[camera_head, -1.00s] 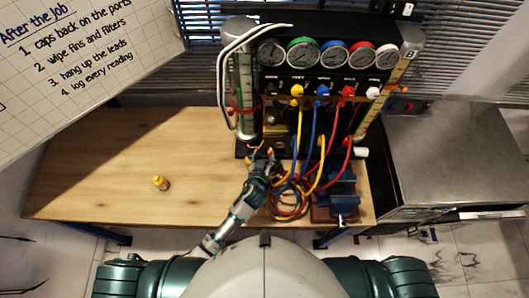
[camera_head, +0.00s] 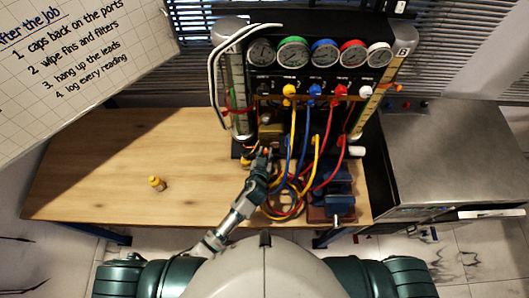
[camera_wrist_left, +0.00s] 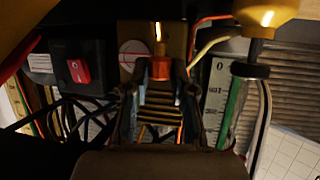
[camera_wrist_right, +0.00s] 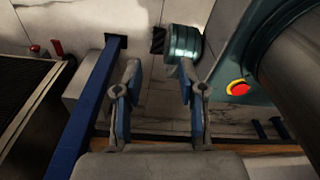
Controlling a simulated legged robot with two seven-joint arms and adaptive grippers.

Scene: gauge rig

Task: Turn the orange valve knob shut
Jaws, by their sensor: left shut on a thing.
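The orange valve knob (camera_wrist_left: 160,68) is small and shows in the left wrist view, upright between my left fingertips. My left gripper (camera_wrist_left: 160,84) is shut on its sides. In the head view my left gripper (camera_head: 262,155) is at the lower front of the gauge rig (camera_head: 320,72), left of the hanging hoses. There the fingers mostly hide the knob, so how far it is turned cannot be told. My right gripper (camera_wrist_right: 158,85) is open and empty in the right wrist view, above the floor by a blue table leg; it is outside the head view.
Yellow, blue and red hoses (camera_head: 316,160) hang and coil right of my left gripper. A blue vise (camera_head: 338,188) stands at the bench's right end. A red switch (camera_wrist_left: 78,71) is near the knob.

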